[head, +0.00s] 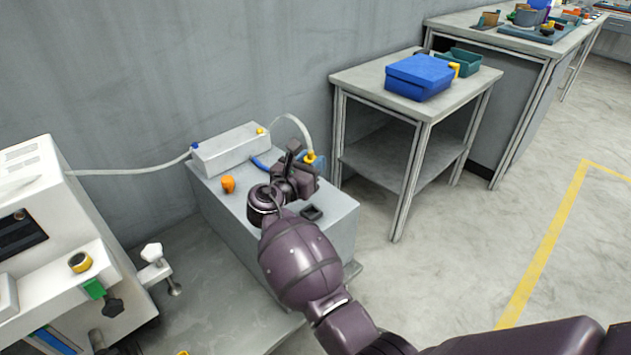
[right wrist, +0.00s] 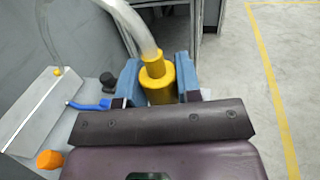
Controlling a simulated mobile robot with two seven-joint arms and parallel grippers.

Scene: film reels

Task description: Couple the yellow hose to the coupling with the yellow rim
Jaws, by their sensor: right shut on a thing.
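My right gripper (head: 309,161) is shut on the yellow end fitting of the yellow hose (head: 310,155), beside the grey cabinet's far right edge. In the right wrist view the yellow fitting (right wrist: 159,82) sits between the two blue-grey fingers of the right gripper (right wrist: 158,76). The pale tube rises from the fitting and, in the head view, arcs back to the white box with a yellow port. A coupling with a yellow rim (head: 80,262) and a dark centre is on the white machine at the left, well away from the gripper. I cannot make out my left gripper.
The white box (head: 232,149) stands on the grey cabinet (head: 335,235). Another pale tube (head: 130,171) spans to the white machine (head: 40,205). A table (head: 360,78) with a blue box stands right.

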